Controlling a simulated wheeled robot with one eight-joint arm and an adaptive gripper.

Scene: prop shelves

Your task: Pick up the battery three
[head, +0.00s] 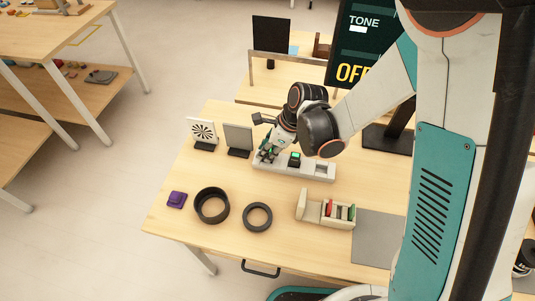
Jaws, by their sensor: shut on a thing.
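My gripper (268,156) points down at the left end of a long white holder (319,170) on the wooden table. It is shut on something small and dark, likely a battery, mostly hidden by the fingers. I cannot tell whether the held piece is still seated in the holder or just above it. A black block with a green top (295,159), perhaps another battery, stands in the holder to the right of my gripper. No number can be read on either piece, so I cannot tell which is battery three.
Two small upright panels, one with a fan pattern (202,132) and one grey (238,138), stand left of my gripper.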

